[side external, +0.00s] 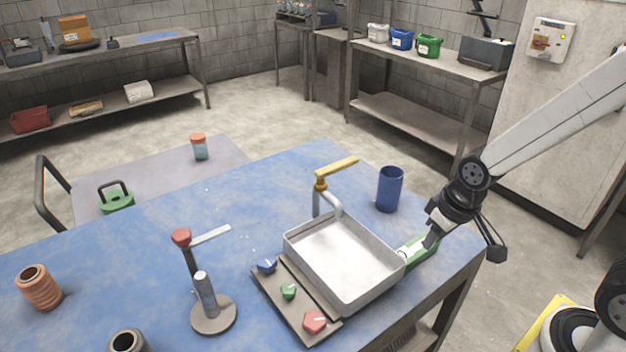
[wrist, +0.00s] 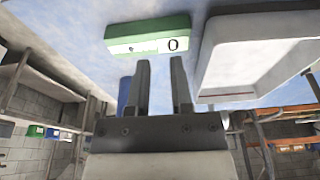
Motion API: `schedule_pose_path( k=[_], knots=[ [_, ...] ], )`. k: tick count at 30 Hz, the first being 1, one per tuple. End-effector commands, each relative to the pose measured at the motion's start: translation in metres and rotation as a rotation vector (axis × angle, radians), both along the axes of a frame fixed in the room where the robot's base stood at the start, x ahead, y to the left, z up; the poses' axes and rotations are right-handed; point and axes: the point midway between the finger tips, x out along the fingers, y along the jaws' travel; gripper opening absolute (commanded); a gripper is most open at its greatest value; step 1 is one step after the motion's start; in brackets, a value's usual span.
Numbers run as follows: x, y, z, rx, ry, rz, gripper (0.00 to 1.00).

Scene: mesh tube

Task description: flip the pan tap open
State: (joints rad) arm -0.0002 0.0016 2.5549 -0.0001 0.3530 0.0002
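The pan tap (side external: 321,186) stands at the far-left rim of the pale metal pan (side external: 345,262). It has a grey curved pipe, and its yellow lever (side external: 338,167) points to the right and slightly up in the side view. My gripper (side external: 432,239) is at the right side of the pan, low over a green box (side external: 422,250), well away from the tap. In the wrist view my gripper (wrist: 161,72) has its two fingers apart with nothing between them. The green box (wrist: 148,36) and the pan (wrist: 222,60) show beyond the fingertips. The tap is not visible there.
A blue cup (side external: 390,189) stands between the tap and my arm. A panel with blue, green and red knobs (side external: 289,291) lies before the pan. A stand with a red knob and pale lever (side external: 205,280) is to the left. The blue table's back left is clear.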

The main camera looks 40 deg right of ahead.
Motion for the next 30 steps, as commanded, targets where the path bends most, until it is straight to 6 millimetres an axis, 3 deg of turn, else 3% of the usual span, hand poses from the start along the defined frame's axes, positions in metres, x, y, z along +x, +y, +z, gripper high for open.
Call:
schedule_pose_path(
  k=[1,2,8,30],
  knots=[
    [0.002,0.000,0.001,0.000,-0.001,0.000,0.08],
    [0.004,0.000,0.002,0.000,-0.002,0.001,0.00],
    [0.025,0.002,0.012,0.001,-0.010,0.002,0.00],
    [0.167,0.019,0.099,0.000,-0.065,0.005,0.00]
  ],
)
